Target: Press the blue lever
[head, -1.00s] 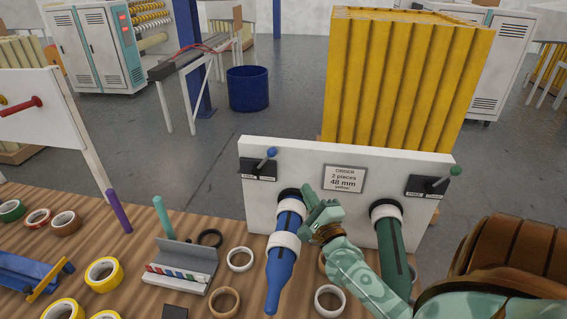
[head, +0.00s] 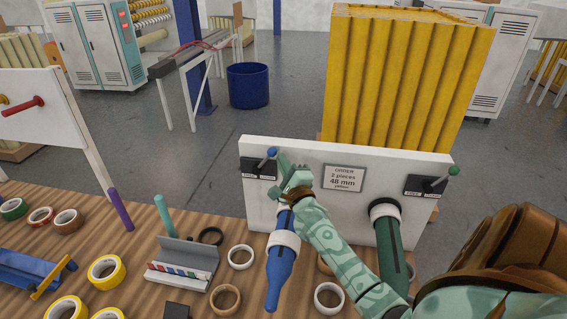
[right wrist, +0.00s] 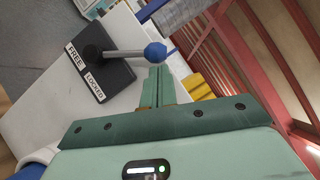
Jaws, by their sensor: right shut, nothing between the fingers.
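The blue lever (head: 271,153) has a round blue knob on a grey rod, mounted on a black plate at the upper left of the white panel (head: 300,148). In the right wrist view the lever's knob (right wrist: 155,52) sits just beyond my fingertips, and its plate reads FREE and LOCKED. My right gripper (head: 284,160) is shut and empty, close beside the knob on its right. In the right wrist view the fingertips (right wrist: 159,72) overlap the knob's lower edge; I cannot tell if they touch. My left gripper is not in view.
A blue bottle-shaped spindle (head: 283,250) and a green spindle (head: 389,235) stick out of the panel. A green lever (head: 453,171) is at its right. An order sign (head: 344,178) hangs mid-panel. Tape rolls (head: 107,271) lie across the wooden table.

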